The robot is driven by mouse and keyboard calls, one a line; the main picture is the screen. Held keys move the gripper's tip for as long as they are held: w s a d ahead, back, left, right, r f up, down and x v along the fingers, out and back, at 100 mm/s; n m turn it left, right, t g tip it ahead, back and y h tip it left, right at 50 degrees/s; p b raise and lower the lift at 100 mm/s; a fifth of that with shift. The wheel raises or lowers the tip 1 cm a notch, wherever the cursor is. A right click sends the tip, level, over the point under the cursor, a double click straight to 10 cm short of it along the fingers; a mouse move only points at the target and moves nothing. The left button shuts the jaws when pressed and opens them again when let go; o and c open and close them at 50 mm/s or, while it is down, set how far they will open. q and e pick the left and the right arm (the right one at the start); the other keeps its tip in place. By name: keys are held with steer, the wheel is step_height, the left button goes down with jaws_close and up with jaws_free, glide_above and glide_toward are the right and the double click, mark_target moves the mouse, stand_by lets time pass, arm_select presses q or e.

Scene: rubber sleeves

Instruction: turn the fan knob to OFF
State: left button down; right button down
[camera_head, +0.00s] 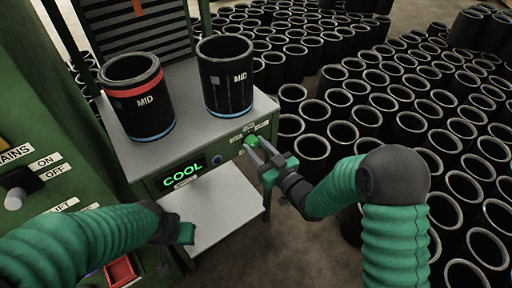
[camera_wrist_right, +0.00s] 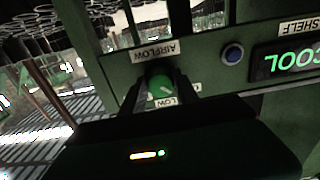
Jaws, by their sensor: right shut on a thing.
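The fan knob (camera_head: 250,141) is a small green knob on the front panel of the green machine, at the right end below the grey shelf. In the right wrist view the knob (camera_wrist_right: 160,86) shows a pale pointer mark, with upside-down labels reading AIRFLOW and LOW around it. My right gripper (camera_head: 256,149) is shut on the knob, with one finger on each side in the wrist view (camera_wrist_right: 163,94). My left gripper (camera_head: 184,234) hangs at the lower left, away from the knob; its fingers are too unclear to read.
A lit COOL display (camera_head: 184,172) and a blue button (camera_head: 217,160) sit left of the knob. Two black MID sleeves (camera_head: 228,85) (camera_head: 140,105) stand on the grey shelf. A lower grey shelf (camera_head: 225,208) is empty. A MAINS switch panel (camera_head: 20,150) is at left; many sleeves crowd the right floor.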

steer(key=shift+f, duration=0.1)
steer(key=c, duration=0.9)
jaws_free()
steer(key=shift+d, duration=0.1)
steer(key=p+v, duration=0.5)
steer(key=v, duration=1.2)
steer(key=shift+w, duration=0.1)
